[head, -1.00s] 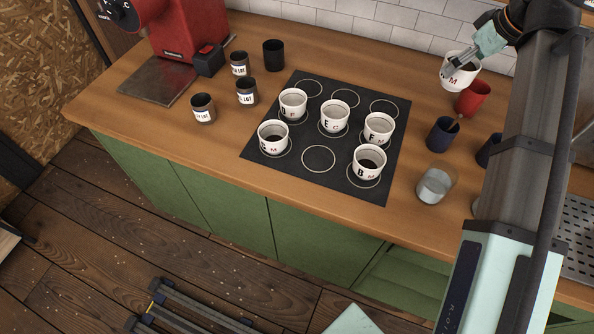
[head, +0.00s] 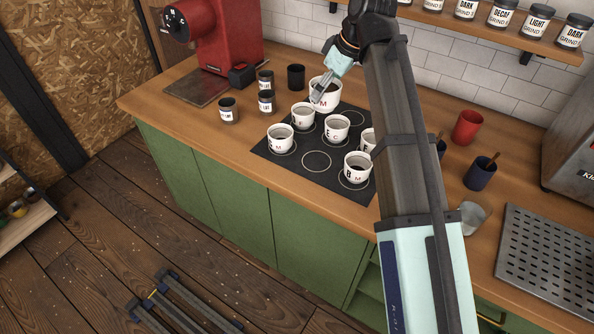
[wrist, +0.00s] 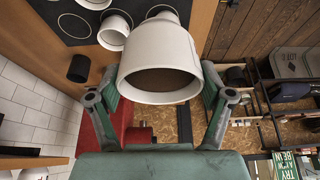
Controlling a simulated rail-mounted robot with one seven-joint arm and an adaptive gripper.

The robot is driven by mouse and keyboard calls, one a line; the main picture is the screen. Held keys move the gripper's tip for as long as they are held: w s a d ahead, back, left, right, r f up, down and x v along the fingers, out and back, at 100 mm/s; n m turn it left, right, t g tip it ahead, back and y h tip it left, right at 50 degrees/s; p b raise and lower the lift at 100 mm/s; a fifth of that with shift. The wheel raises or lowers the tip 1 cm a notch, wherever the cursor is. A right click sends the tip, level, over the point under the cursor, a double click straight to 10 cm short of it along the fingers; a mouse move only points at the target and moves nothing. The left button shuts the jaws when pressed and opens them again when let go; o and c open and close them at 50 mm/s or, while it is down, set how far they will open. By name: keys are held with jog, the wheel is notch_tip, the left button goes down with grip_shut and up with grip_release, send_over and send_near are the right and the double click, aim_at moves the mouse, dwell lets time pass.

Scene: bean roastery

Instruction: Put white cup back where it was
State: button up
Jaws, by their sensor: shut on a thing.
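The white cup (head: 326,93) is held in my gripper (head: 319,97), with dark contents and a red M on its side. It is above the back-left area of the black mat (head: 316,185). In the wrist view the cup (wrist: 158,60) sits between the two fingers of my gripper (wrist: 160,98). Other white lettered cups stand on printed circles of the mat, such as the front-left cup (head: 280,138) and the front-right cup (head: 358,167). An empty circle (head: 316,161) shows at the front middle and another (head: 350,119) at the back. The held cup hides the back-left circle.
Small dark labelled jars (head: 266,101) and a black cup (head: 296,77) stand left of the mat. A red grinder (head: 222,35) is behind them. My arm covers the mat's right side.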

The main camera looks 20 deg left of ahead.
jog(key=shift+s+a+f, duration=0.15)
jog(key=shift+s+a, duration=0.05)
jog(key=shift+s, duration=0.05)
notch_tip(320, 180, down, 20)
jog(key=p, duration=0.3)
jog(key=shift+a, duration=0.15)
jog(key=o, duration=1.5)
jog(key=shift+o, duration=0.2)
jog(key=b+v, duration=0.1)
jog(key=v, duration=1.1)
jog(key=shift+b, duration=0.3)
